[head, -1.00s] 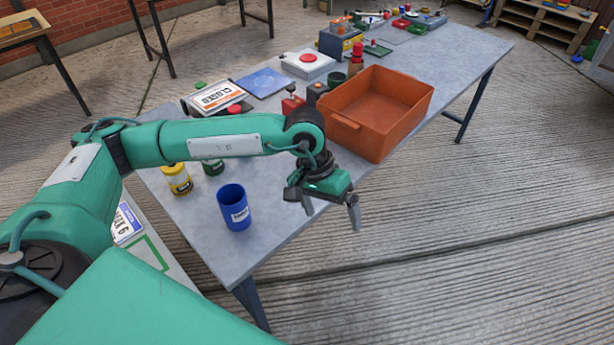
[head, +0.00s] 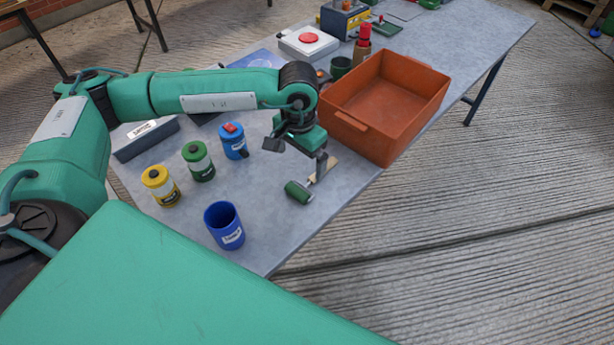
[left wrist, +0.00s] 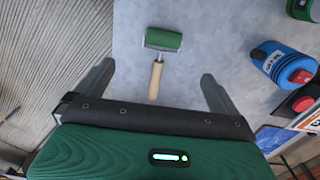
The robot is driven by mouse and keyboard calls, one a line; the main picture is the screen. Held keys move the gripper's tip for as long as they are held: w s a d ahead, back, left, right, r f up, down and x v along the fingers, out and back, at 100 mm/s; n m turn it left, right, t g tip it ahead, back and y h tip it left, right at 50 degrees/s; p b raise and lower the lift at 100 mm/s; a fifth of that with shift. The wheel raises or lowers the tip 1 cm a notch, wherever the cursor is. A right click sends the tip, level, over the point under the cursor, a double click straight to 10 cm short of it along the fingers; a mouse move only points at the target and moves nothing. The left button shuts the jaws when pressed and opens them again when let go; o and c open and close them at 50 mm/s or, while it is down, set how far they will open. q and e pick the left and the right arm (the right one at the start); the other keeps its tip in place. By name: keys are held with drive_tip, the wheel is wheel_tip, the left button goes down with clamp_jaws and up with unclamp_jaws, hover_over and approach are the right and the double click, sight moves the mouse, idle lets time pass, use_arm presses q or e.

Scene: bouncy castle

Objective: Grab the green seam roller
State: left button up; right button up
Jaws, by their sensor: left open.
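The green seam roller (head: 299,192) lies on the grey table in front of the orange bin. It has a green cylinder and a pale wooden handle, which my left gripper partly covers in the head view. In the left wrist view the whole roller (left wrist: 163,40) shows, its handle (left wrist: 155,80) pointing back toward my gripper. My left gripper (head: 300,160) is open above the table, over the handle end. In the left wrist view its two fingers (left wrist: 158,85) stand apart on either side of the handle, with nothing held. My right gripper is not in view.
The orange bin (head: 355,136) stands right beside my left gripper. A blue cup (head: 224,224) and yellow (head: 160,186), green (head: 199,161) and blue (head: 233,141) canisters stand to the left. The table's front edge is close to the roller.

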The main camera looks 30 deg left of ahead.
use_arm(q)
drive_tip(key=p, duration=0.1)
hover_over(300, 187)
drive_tip(key=f, duration=0.6)
drive_tip(key=shift+s+d+f, duration=0.15)
drive_tip(key=shift+s+d, duration=0.1)
drive_tip(key=shift+s, duration=0.05)
drive_tip(key=f, duration=0.1)
drive_tip(key=f+p, duration=0.1)
drive_tip(key=f, duration=0.1)
drive_tip(key=f+p, duration=0.1)
drive_tip(key=f, duration=0.1)
drive_tip(key=shift+w+a, duration=0.25)
drive_tip(key=shift+f, duration=0.15)
drive_tip(key=c, duration=1.2)
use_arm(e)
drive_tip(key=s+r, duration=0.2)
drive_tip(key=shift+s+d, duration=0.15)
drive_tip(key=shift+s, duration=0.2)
